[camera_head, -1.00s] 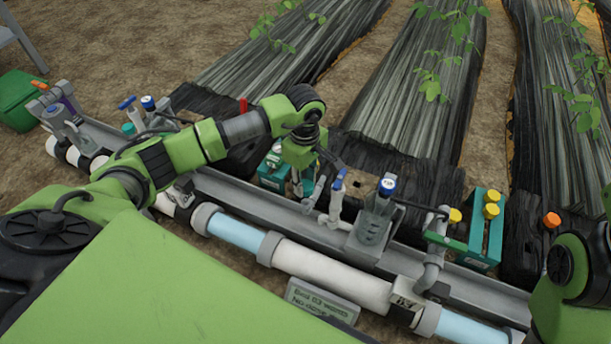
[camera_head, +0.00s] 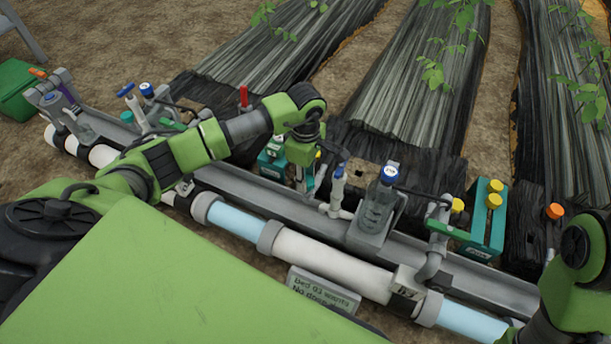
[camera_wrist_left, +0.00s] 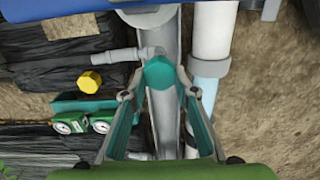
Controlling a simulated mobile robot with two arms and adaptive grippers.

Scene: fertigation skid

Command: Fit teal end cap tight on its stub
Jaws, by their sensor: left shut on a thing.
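My left gripper (camera_head: 305,186) hangs over the grey channel of the skid, left of the blue-and-white valve (camera_head: 338,188). In the left wrist view, its two fingers (camera_wrist_left: 160,95) are shut on the teal end cap (camera_wrist_left: 160,72), which shows as a faceted teal piece between the fingertips. A light grey pipe fitting (camera_wrist_left: 118,56) ends close to the cap's upper left. I cannot tell whether the cap touches it or sits on any stub. The cap is too small to make out in the head view. My right gripper is out of view.
A clear bottle with a blue lid (camera_head: 389,176) stands right of the gripper. A teal box with yellow caps (camera_head: 486,220) is farther right. A yellow knob (camera_wrist_left: 89,82) and gauges (camera_wrist_left: 85,123) lie left of the fingers. A thick white pipe (camera_head: 330,262) runs in front.

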